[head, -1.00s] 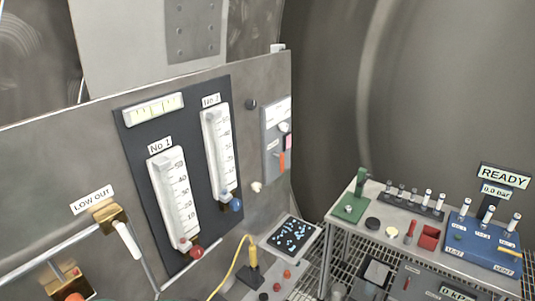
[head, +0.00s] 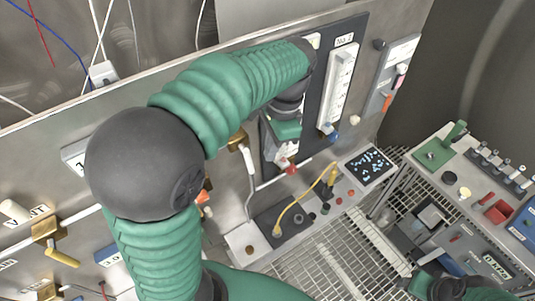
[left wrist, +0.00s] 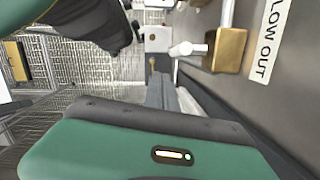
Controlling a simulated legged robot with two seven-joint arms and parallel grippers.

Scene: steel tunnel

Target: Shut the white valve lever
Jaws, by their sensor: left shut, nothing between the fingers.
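The white valve lever (head: 248,161) hangs down from a brass valve body (head: 238,139) on the grey panel. My left gripper (head: 281,158) is bent down in front of the gauge board, to the right of the lever. In the left wrist view its grey fingers (left wrist: 163,92) are together and empty. They appear apart from the lever; the exact gap is hard to judge.
A gauge board (head: 350,65) stands behind my left wrist. A pipe runs below the valve. A yellow cable (head: 305,200) and a black-screened box (head: 369,165) sit on a low shelf. A cart with a green tool (head: 440,147) stands at right.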

